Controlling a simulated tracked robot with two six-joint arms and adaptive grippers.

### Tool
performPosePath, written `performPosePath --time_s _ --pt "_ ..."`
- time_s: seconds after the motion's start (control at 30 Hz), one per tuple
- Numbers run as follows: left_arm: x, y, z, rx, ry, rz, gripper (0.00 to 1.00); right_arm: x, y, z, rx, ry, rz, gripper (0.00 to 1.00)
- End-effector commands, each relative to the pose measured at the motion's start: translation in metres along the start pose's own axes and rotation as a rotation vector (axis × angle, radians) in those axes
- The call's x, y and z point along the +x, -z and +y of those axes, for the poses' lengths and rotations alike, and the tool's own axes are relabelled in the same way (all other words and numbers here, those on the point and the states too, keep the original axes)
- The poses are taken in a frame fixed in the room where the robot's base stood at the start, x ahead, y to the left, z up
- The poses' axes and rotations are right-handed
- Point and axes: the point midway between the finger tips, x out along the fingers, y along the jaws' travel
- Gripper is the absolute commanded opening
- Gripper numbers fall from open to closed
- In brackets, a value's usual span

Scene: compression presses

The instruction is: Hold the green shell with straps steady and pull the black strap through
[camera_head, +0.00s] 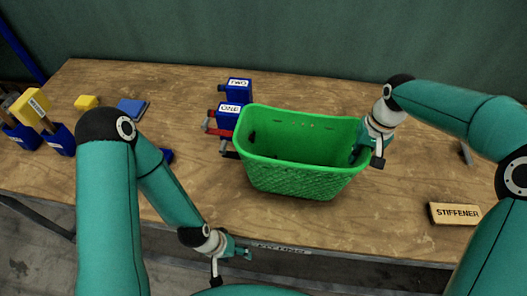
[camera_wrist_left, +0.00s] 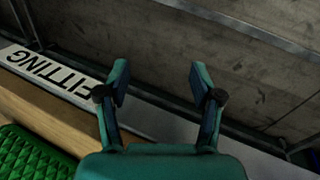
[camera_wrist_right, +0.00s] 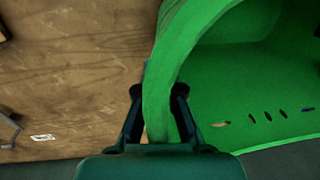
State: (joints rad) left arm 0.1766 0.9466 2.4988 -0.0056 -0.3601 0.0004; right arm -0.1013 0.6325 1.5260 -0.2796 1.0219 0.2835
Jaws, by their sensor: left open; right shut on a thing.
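The green shell (camera_head: 300,181) is an open basket-like tub standing upright on the wooden table. My right gripper (camera_head: 362,152) is shut on its right rim. The right wrist view shows the fingers on both sides of the rim (camera_wrist_right: 178,50), with small slots in the shell wall. My left gripper (camera_head: 245,253) is open and empty, low at the table's front edge, apart from the shell. In the left wrist view its fingers (camera_wrist_left: 158,82) are spread over the floor beyond the edge. I cannot make out the black strap; a dark spot shows inside the shell's left wall.
Blue presses with red parts (camera_head: 229,115) stand close behind the shell's left side. More blue and yellow devices (camera_head: 32,107), a yellow block (camera_head: 87,102) and a blue plate (camera_head: 132,109) are at the left. A "STIFFENER" sign (camera_head: 455,214) stands at the right. The table's front right is mostly clear.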

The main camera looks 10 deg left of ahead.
Motion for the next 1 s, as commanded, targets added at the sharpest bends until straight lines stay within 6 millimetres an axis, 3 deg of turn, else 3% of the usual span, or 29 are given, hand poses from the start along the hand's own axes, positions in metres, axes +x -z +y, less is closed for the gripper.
performPosePath --time_s 0.5,0.67,0.87,1.0 --pt "-0.001 0.000 0.000 -0.001 0.000 0.000 0.64 0.000 0.000 0.000 0.000 0.000 0.001 0.00" --pt "-0.010 0.000 0.007 -0.044 0.005 -0.017 0.64 -0.001 0.000 0.000 0.000 0.000 0.001 0.00" --pt "-0.049 -0.005 0.038 -0.238 0.025 -0.092 0.64 0.000 0.000 0.000 0.000 0.000 0.001 0.00" --pt "-0.090 0.032 0.073 -0.295 0.000 -0.070 0.64 0.000 0.000 0.000 0.000 0.000 0.001 0.00"
